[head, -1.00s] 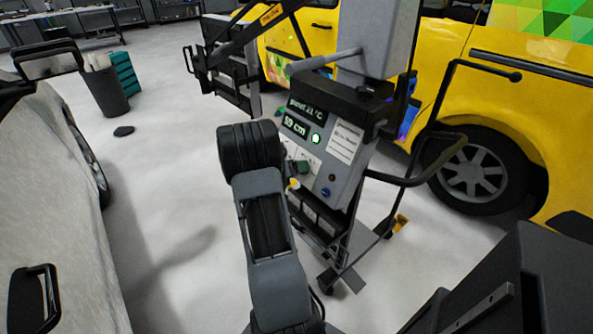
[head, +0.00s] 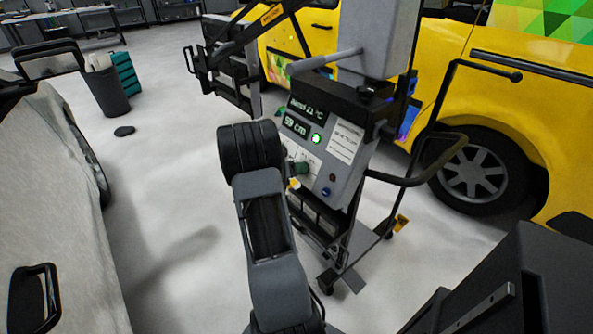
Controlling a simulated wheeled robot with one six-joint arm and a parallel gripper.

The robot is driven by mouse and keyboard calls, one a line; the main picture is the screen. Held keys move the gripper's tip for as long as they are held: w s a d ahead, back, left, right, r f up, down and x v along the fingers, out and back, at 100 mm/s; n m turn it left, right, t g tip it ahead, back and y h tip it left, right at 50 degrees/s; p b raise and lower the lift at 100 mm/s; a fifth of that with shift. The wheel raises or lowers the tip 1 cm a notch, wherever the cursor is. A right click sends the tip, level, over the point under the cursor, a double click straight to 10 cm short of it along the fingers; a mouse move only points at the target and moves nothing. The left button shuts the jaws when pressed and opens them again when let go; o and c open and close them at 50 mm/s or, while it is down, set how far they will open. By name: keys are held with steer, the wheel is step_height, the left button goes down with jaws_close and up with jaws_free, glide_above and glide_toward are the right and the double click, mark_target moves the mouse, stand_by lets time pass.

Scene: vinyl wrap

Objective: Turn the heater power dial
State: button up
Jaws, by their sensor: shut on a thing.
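The grey control panel (head: 331,160) of the heater stands at the centre of the head view, tilted back. It has two dark displays, the lower reading 59 cm, a lit green button (head: 316,138), and a red and a blue button lower down. My black wrist covers the panel's left side. My gripper (head: 296,170) is at the lower left of the panel, mostly hidden behind that wrist. It is shut on the heater power dial, of which a greenish part (head: 302,167) seems to show; its pointer and setting cannot be read.
The heater's wheeled stand has a looped black handle (head: 425,180) on the right. A yellow van (head: 520,110) stands behind it. A masked, pale car body (head: 50,200) is at the left. Grey floor is clear between the car and the stand.

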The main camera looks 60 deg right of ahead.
steer(key=m+t+b, duration=0.1)
steer(key=m+b, duration=0.4)
steer(key=m, duration=0.2)
steer(key=m+t+y+b, duration=0.1)
steer(key=m+b, duration=0.4)
steer(key=m, duration=0.2)
steer(key=m+y+b, duration=0.1)
steer(key=m+b, duration=0.4)
steer(key=m, duration=0.3)
steer(key=shift+s+d+r+t, duration=0.1)
steer(key=shift+d+r+t, duration=0.05)
steer(key=shift+r+t, duration=0.25)
stand_by(0.3)
steer(key=o, duration=0.6)
steer(key=shift+d, duration=0.1)
steer(key=o, duration=0.3)
steer(key=shift+f, duration=0.1)
steer(key=shift+o, duration=0.2)
steer(key=p+v, duration=0.3)
steer(key=v, duration=1.1)
